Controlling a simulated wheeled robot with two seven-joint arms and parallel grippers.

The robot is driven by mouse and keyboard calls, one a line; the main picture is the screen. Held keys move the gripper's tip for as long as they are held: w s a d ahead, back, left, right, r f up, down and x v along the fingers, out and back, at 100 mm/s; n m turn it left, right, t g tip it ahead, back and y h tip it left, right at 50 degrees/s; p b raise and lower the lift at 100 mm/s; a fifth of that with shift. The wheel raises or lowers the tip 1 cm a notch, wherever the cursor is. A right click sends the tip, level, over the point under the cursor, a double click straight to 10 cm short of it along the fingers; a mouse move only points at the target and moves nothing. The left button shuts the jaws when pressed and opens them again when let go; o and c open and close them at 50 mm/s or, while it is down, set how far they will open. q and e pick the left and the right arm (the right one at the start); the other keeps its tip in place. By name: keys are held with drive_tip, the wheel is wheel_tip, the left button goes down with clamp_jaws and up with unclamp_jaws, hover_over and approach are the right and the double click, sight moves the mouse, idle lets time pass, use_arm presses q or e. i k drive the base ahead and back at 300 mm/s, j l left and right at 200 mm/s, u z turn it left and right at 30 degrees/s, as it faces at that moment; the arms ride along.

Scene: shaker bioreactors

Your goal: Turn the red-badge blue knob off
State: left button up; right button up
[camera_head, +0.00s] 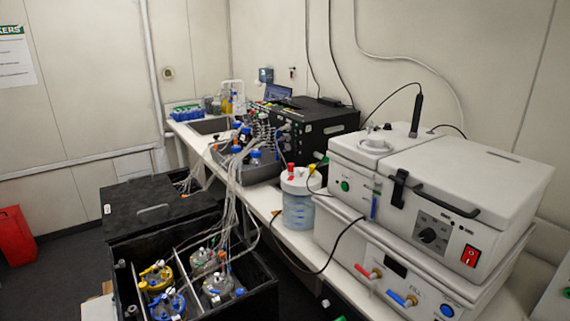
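A round blue knob or button (447,310) is on the front of the lower white unit at the bottom right. I cannot make out a red badge on it at this size. To its left on the same front are a blue-handled lever (402,298) and a red-handled lever (367,272). The upper white unit (450,190) has a dark dial (432,234) and a red rocker switch (470,255). Other small blue parts sit among the tubing and vessels, too small to tell their markings. Neither of my grippers is in view.
A long white bench (264,200) carries the units, a clear jug (298,205) and a black box (318,125). A black crate (258,300) with several tubed vessels stands on the floor side. Loose tubes and cables hang between crate and bench. A red bin (15,236) is far left.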

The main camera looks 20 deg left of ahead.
sight(240, 291)
drive_tip(key=i+l+u, duration=0.1)
drive_tip(key=l+u, duration=0.15)
drive_tip(key=u, duration=0.25)
drive_tip(key=l+u, duration=0.25)
drive_tip(key=u, duration=0.25)
drive_tip(key=i+l+u, duration=0.1)
drive_tip(key=l+u, duration=0.2)
drive_tip(key=u, duration=0.2)
drive_tip(key=l+u, duration=0.25)
drive_tip(key=u, duration=0.25)
drive_tip(key=k+j+z, duration=0.1)
drive_tip(key=j+z, duration=0.3)
drive_tip(key=k+j+z, duration=0.15)
drive_tip(key=z, duration=0.2)
drive_tip(key=k+j+z, duration=0.2)
drive_tip(key=z, duration=0.2)
drive_tip(key=j, duration=0.1)
